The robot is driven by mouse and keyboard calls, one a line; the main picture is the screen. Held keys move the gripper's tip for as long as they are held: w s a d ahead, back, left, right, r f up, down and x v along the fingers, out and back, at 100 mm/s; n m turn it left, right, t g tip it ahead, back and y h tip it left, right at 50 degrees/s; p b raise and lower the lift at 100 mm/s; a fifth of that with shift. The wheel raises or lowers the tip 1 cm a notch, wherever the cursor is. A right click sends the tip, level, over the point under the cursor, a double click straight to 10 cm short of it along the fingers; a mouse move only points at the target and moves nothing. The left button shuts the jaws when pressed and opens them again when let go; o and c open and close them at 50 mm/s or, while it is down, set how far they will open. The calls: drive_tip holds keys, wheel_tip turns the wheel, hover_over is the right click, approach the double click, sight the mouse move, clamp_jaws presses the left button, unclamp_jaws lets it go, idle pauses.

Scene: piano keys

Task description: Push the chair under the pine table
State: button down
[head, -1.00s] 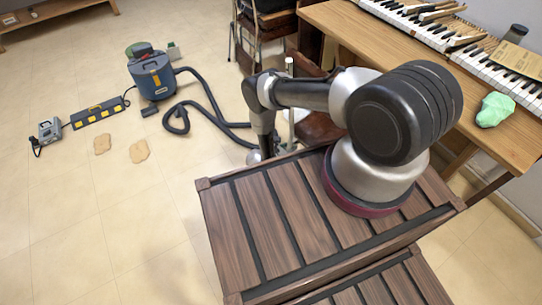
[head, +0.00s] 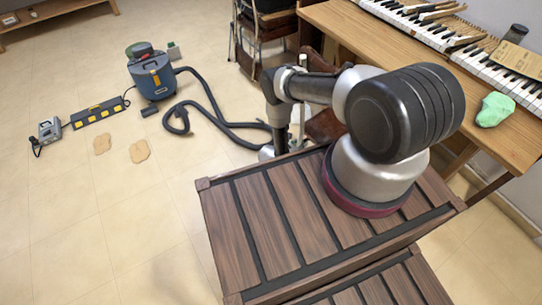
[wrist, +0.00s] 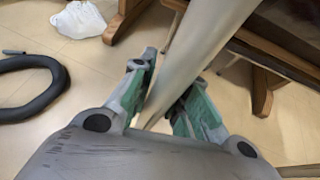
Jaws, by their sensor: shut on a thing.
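The chair (head: 325,126) shows in the head view as brown panels and a pale upright tube, partly hidden behind my arm and the slatted wooden top. The pine table (head: 372,36) stands just to its right, with a keyboard on it. In the wrist view, my gripper (wrist: 163,92) is shut around a pale grey tube (wrist: 207,32), which looks like part of the chair's frame. The tube runs slantwise between the green-padded fingers. In the head view my gripper is hidden behind the wooden top. How far the chair is under the table cannot be told.
A blue vacuum cleaner (head: 153,77) with a dark hose (head: 205,125) lies on the floor to the left. Another metal-legged seat (head: 262,30) stands behind. A white bag (wrist: 80,20) and wooden legs (wrist: 262,92) show in the wrist view.

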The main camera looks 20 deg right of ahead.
drive_tip(key=d, duration=0.5)
drive_tip(key=shift+w+d, duration=0.1)
drive_tip(key=shift+d, duration=0.1)
idle(0.3)
drive_tip(key=c, duration=1)
unclamp_jaws()
drive_tip(key=shift+c, duration=0.2)
drive_tip(key=s+a, duration=0.4)
drive_tip(key=a, duration=0.5)
drive_tip(key=shift+a, duration=0.2)
